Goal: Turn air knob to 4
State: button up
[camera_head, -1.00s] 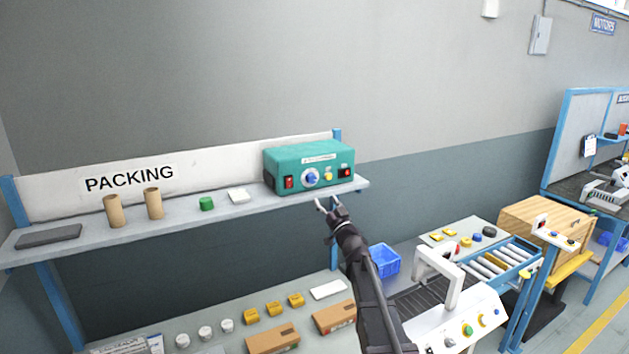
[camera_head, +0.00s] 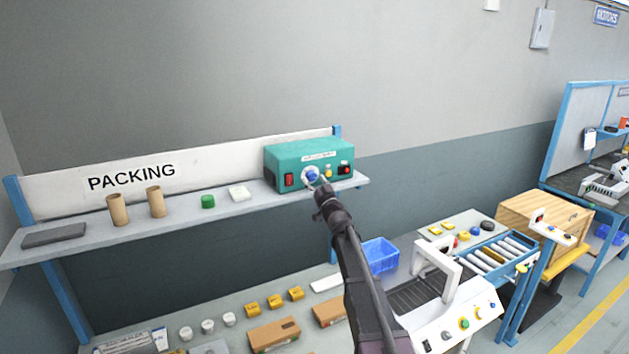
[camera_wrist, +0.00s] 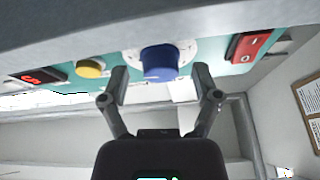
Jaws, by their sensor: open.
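The air knob (camera_head: 312,176) is a blue dial on a white round scale, on the front of a teal blower box (camera_head: 300,153) on the shelf. In the wrist view the blue knob (camera_wrist: 160,63) sits between and just beyond my open fingertips, and the picture is upside down there. My gripper (camera_head: 317,183) is in front of the knob and partly covers it. In the wrist view my gripper (camera_wrist: 161,82) has one finger on each side of the knob, with gaps showing. The scale numbers and pointer are too small to read.
A red rocker switch (camera_head: 289,180) is left of the knob. A yellow button (camera_wrist: 90,68) and another dark switch (camera_wrist: 40,75) with red marks are on its other side. The shelf (camera_head: 270,196) edge runs under the box. A green puck (camera_head: 208,201) stands left.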

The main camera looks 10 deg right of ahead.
jog(key=shift+c, duration=0.2)
grip_shut()
jog(key=shift+n, duration=0.5)
jog(key=n+g+y, duration=0.1)
jog(key=n, duration=0.2)
jog(key=n+y+p, duration=0.1)
jog(key=n+y, duration=0.1)
jog(key=n, duration=0.1)
jog(key=shift+w+d+r+g, duration=0.1)
jog(key=shift+d+r+g, duration=0.05)
jog(key=shift+g, duration=0.25)
jog(key=n+g+y+p, duration=0.1)
jog(key=n, duration=0.2)
jog(key=n+g+y, duration=0.1)
jog(key=n, duration=0.2)
jog(key=shift+d+n+p, duration=0.1)
jog(key=shift+n+p, duration=0.2)
jog(key=shift+p, duration=0.05)
jog(key=shift+g, duration=0.3)
jog(key=shift+o, duration=0.2)
grip_release()
